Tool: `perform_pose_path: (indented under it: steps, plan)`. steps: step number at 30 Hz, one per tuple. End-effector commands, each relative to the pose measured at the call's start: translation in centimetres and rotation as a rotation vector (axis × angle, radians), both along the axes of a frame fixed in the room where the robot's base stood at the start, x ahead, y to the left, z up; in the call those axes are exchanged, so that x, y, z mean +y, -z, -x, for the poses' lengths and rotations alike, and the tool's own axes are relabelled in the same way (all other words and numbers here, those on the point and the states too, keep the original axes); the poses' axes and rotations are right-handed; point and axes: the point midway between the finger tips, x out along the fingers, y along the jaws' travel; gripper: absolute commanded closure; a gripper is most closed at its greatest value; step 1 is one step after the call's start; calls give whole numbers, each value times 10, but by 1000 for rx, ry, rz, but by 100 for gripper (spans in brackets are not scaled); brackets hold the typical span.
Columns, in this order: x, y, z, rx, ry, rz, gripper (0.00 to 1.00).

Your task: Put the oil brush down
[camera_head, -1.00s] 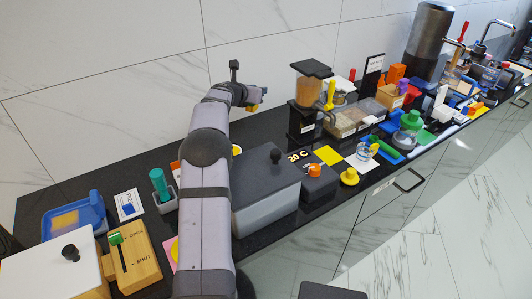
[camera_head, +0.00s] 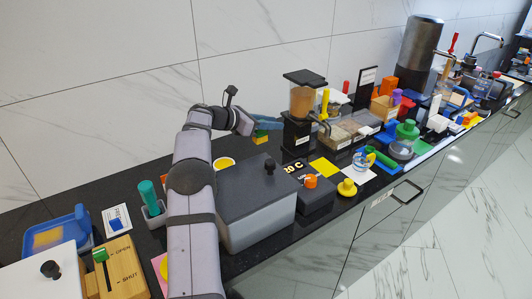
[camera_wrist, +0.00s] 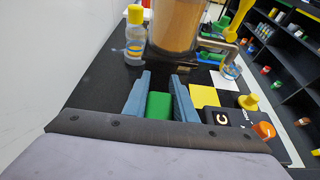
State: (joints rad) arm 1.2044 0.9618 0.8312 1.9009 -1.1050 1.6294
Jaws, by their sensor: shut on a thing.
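My gripper (camera_head: 268,124) is above the back of the black counter, left of the grain dispenser. Its blue-grey fingers point right. In the wrist view my gripper (camera_wrist: 160,92) is shut on a green block-like part, taken to be the oil brush (camera_wrist: 158,106). In the head view the held oil brush (camera_head: 260,134) shows green and yellow below the fingers. It seems to be held above the counter; I cannot see any contact below it. The rest of its shape is hidden by the fingers.
The dispenser (camera_head: 303,98) stands just right of my gripper. A grey lidded box (camera_head: 258,217) is in front, with an orange-knob unit (camera_head: 317,196) beside it. A teal-handled item (camera_head: 147,192) stands in a holder at left. A yellow-capped bottle (camera_wrist: 134,42) stands behind.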

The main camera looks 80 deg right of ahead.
Motion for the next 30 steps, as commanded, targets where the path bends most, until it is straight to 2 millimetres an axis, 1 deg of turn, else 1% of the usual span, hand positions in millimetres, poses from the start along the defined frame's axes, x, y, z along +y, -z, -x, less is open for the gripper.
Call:
perform_pose_path:
  steps: [1, 3, 9, 17, 25, 30]
  plan:
    - [0, 9, 0, 2, -1, -5, 100]
    - [0, 20, 0, 2, -2, -5, 100]
    - [0, 43, 0, 2, -1, -2, 100]
    - [0, 50, 0, 1, -3, -1, 100]
    - [0, 79, 0, 2, -2, -2, 100]
    - [0, 85, 0, 1, -2, 1, 100]
